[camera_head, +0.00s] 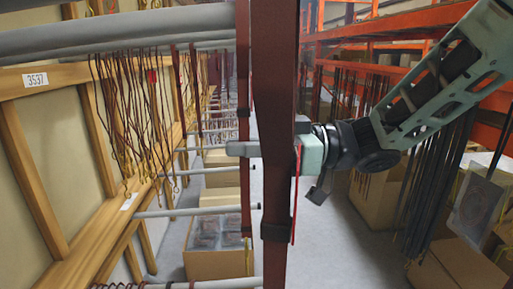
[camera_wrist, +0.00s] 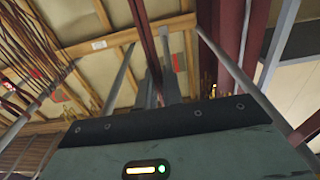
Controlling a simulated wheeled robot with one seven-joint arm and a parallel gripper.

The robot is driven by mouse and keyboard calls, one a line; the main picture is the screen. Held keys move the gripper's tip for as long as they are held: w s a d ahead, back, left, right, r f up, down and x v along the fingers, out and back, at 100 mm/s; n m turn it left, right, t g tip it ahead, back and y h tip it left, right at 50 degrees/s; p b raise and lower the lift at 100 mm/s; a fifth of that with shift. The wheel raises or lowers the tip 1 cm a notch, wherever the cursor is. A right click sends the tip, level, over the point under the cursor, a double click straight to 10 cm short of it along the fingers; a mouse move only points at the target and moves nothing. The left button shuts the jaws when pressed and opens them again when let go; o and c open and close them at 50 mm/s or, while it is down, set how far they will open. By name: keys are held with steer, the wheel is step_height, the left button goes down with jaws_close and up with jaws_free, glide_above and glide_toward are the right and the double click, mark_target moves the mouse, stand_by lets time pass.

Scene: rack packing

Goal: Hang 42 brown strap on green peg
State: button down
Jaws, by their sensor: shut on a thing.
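My gripper (camera_head: 243,148) reaches left across the dark red upright post, which hides part of it in the head view. Its grey fingers also show at the centre of the wrist view (camera_wrist: 156,88), close together and shut on a strap. A dark red-brown strip (camera_wrist: 144,28) runs from the top of the wrist view down to the fingers. In the head view a thin red strap (camera_head: 295,205) hangs beside the post just below my gripper. I cannot tell which of these is the held strap, and its number is not readable. I cannot make out a green peg.
The dark red post (camera_head: 273,90) stands close to my gripper. Grey pegs (camera_head: 195,212) stick out from the wooden rack (camera_head: 85,240) labelled 3537. Brown straps (camera_head: 130,90) hang at the left. Boxes (camera_head: 225,262) stand on the floor, with black straps (camera_head: 440,170) at the right.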

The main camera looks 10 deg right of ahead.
steer(key=shift+a+f+b, duration=0.55)
steer(key=shift+a+f, duration=0.05)
steer(key=shift+a, duration=0.3)
steer(key=shift+a+f+b, duration=0.55)
steer(key=shift+a+f, duration=0.05)
steer(key=shift+a, duration=0.25)
steer(key=shift+w, duration=0.1)
steer(key=c, duration=1.5)
jaws_free()
steer(key=shift+o, duration=0.2)
